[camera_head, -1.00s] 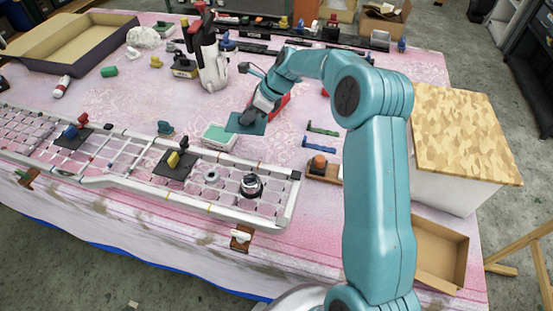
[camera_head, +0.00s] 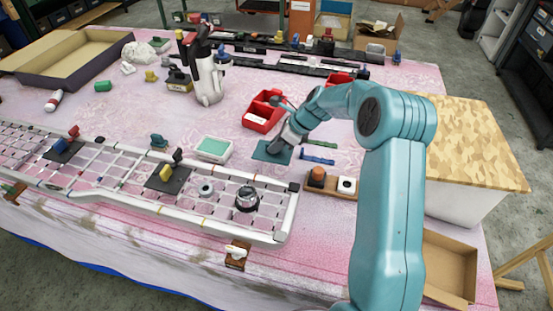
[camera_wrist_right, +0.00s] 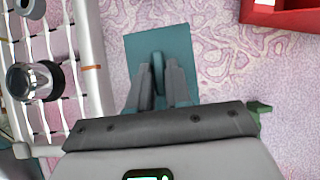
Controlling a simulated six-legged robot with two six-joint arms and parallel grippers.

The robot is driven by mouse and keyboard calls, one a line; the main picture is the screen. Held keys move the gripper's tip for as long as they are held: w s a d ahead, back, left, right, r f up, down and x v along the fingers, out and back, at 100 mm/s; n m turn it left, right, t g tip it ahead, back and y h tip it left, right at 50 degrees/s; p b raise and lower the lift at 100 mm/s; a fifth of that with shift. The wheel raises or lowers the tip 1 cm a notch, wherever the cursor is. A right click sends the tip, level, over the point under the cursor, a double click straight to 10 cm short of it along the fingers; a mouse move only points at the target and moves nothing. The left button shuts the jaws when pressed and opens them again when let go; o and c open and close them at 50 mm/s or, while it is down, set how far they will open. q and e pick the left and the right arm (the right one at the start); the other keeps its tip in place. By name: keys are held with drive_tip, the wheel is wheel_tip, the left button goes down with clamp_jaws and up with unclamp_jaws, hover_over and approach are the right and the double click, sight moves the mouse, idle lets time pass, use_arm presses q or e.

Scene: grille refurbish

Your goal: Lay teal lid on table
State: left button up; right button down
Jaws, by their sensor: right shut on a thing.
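The teal lid (camera_head: 267,153) is a flat dark teal square at or just above the pink table, right of a white box with a pale green top (camera_head: 213,149). In the right wrist view the lid (camera_wrist_right: 170,42) has a raised handle in its middle. My right gripper (camera_head: 279,148) is shut on that handle; its two grey fingers show on either side of it in the wrist view (camera_wrist_right: 160,80). I cannot tell whether the lid touches the cloth. My left gripper is not in view.
A red bin (camera_head: 263,111) stands behind the lid. The white grille (camera_head: 270,225) lies in front, with a dark round knob (camera_head: 247,198) on it. Green and blue bars (camera_head: 318,152) and a wooden block with an orange-topped piece (camera_head: 318,178) are to the right.

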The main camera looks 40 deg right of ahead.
sight(282, 154)
wheel_tip(282, 154, down, 6)
drive_tip(key=shift+f, duration=0.15)
idle(0.3)
drive_tip(key=c, duration=1.1)
unclamp_jaws()
drive_tip(key=shift+f, duration=0.15)
drive_tip(key=shift+o, duration=0.2)
